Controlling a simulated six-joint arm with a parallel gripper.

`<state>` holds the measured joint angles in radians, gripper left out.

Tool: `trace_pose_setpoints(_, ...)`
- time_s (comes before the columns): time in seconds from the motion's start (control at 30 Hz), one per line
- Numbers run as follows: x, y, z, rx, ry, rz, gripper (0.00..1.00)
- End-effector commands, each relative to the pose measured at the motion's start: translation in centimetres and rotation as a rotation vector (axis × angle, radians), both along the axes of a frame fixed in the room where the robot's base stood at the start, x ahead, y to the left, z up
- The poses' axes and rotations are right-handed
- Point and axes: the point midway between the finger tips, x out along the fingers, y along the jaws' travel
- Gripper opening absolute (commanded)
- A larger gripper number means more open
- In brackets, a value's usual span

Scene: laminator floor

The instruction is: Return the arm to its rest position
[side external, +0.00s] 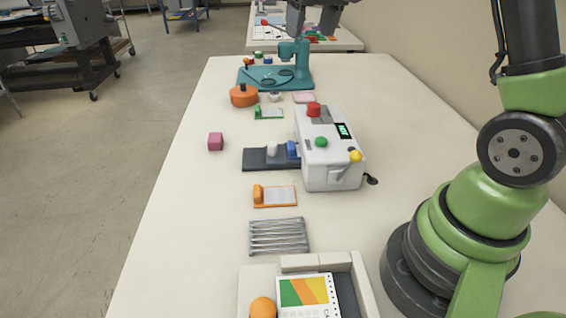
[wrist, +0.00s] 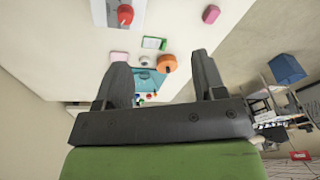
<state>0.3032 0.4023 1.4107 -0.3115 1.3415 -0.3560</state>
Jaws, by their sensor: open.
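My gripper (side external: 311,27) is at the top edge of the side view, raised above the far end of the white table (side external: 190,185). Only its dark fingers and a little of the wrist show there. In the wrist view, the two dark fingers of my gripper (wrist: 160,66) stand wide apart with nothing between them. My green and dark arm rises at the right of the side view, and its upper part is out of frame.
A white laminator (side external: 328,168) stands mid-table. Beyond it are an orange pot (side external: 243,97) and a teal stand (side external: 292,52). The left table strip is mostly clear.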

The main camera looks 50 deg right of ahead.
Motion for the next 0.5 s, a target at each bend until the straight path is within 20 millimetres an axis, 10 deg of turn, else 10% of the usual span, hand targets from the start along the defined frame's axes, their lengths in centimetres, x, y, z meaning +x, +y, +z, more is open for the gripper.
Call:
trace_pose_setpoints(0.2,-6.2,5.8,4.3,0.031,-0.153,0.018,0.64)
trace_pose_setpoints(0.5,-15.8,11.0,4.3,0.116,-0.341,0.019,0.64)
